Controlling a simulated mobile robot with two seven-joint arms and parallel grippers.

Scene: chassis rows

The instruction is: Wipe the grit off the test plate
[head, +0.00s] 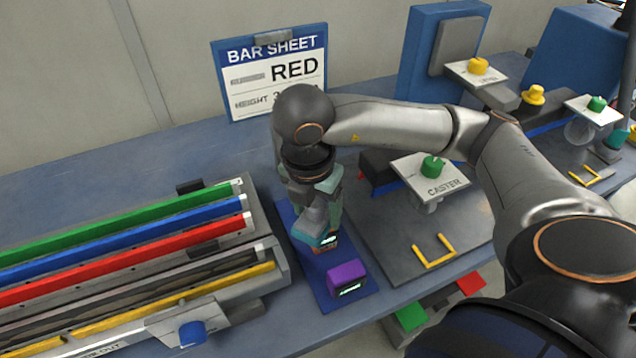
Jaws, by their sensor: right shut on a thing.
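My right gripper (318,226) points down over the blue mat (303,273), left of the middle of the view. It is shut on a small block with a pale label (327,241), low over or on the mat; the fingers hide most of it. A purple block (347,279) with a similar label sits at the mat's front end, apart from the gripper. No plate is marked as the test plate. A dark grey plate (385,233) lies right of the mat. I cannot make out grit. My left gripper is not in view.
A rack holds green (120,221), blue, red, dark and yellow bars at left. A board (270,72) reading "BAR SHEET RED" stands behind. A "CASTER" card (443,184) with a green knob and a yellow bracket (433,251) are at right. My right arm spans the right side.

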